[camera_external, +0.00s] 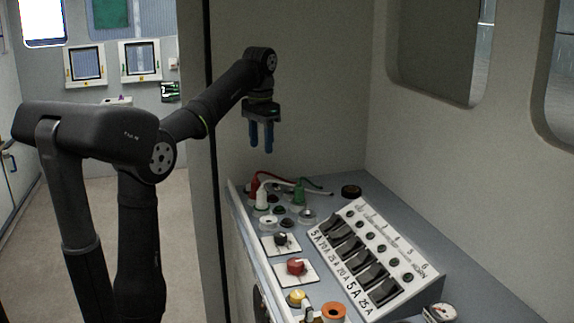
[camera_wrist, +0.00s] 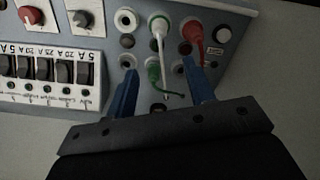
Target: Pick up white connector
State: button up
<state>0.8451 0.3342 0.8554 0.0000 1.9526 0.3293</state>
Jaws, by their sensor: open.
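The white connector (camera_external: 262,198) stands upright on the grey panel, among the plugs at its far left end. The fingertips show in the wrist view (camera_wrist: 160,80).
A sloped breaker panel (camera_external: 372,262) with black switches stands right of the plugs. Red (camera_external: 296,266) and yellow (camera_external: 297,297) knobs line the near side. A dark round knob (camera_external: 351,191) is at the back. A wall (camera_external: 300,90) rises behind the panel.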

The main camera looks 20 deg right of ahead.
aim_at(261, 191)
notch_tip(261, 191, down, 11)
jog(key=shift+s+a+f, duration=0.1)
jog(key=shift+f, duration=1.25)
jog(key=shift+a+f, duration=0.1)
jog(key=shift+f, duration=1.2)
grip_shut()
